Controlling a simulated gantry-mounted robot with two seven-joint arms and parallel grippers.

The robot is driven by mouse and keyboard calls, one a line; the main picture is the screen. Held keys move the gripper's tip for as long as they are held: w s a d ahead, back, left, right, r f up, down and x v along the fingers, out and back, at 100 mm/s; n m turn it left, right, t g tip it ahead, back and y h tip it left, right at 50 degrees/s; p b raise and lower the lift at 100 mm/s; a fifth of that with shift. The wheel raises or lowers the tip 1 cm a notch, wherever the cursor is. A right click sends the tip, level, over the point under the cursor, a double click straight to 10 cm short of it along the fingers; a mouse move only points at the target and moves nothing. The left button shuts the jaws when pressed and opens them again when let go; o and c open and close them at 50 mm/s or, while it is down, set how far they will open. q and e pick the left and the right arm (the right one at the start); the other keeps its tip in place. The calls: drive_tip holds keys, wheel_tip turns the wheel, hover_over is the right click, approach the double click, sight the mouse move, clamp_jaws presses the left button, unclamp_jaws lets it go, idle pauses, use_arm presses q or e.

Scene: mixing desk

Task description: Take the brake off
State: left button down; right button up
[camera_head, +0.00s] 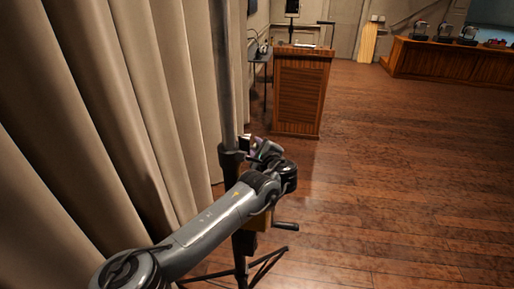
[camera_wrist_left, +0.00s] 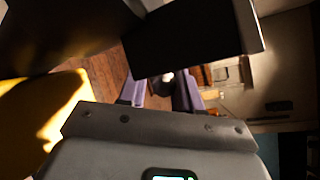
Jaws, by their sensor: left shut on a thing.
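A dark upright stand (camera_head: 228,75) with a grey pole and a tripod base rises beside the curtain. A brown box (camera_head: 262,222) and a black crank handle (camera_head: 286,226) are on its lower column. My left gripper (camera_head: 247,144) is at the stand's collar (camera_head: 230,158), shut on a small part there that looks to be the brake; the hand and arm mostly hide it. In the left wrist view, the purple-padded fingers of my left gripper (camera_wrist_left: 160,92) point past a black bar (camera_wrist_left: 195,48) of the stand. My right gripper is not in view.
A beige curtain (camera_head: 90,110) hangs close on the left. A wooden lectern (camera_head: 300,95) stands beyond the stand. A long wooden counter (camera_head: 450,65) is at the back right. The wooden floor to the right is clear.

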use_arm(q)
drive_tip(key=shift+r, duration=0.3)
drive_tip(key=shift+r+n+p, duration=0.3)
drive_tip(key=shift+r+p, duration=0.05)
drive_tip(key=shift+p, duration=0.25)
drive_tip(key=r+n+h+p, duration=0.1)
drive_tip(key=r+g+p, duration=0.1)
drive_tip(key=shift+a+n+h+p, duration=0.35)
drive_tip(key=shift+n+h, duration=0.05)
drive_tip(key=shift+w+a+r+n+g+h+p, duration=0.15)
drive_tip(key=shift+a+r+n+g+h+p, duration=0.4)
drive_tip(key=shift+p, duration=0.7)
drive_tip(key=shift+r+n+h+p, duration=0.25)
drive_tip(key=shift+n+p, duration=0.1)
drive_tip(key=shift+n, duration=0.1)
drive_tip(key=shift+a, duration=0.1)
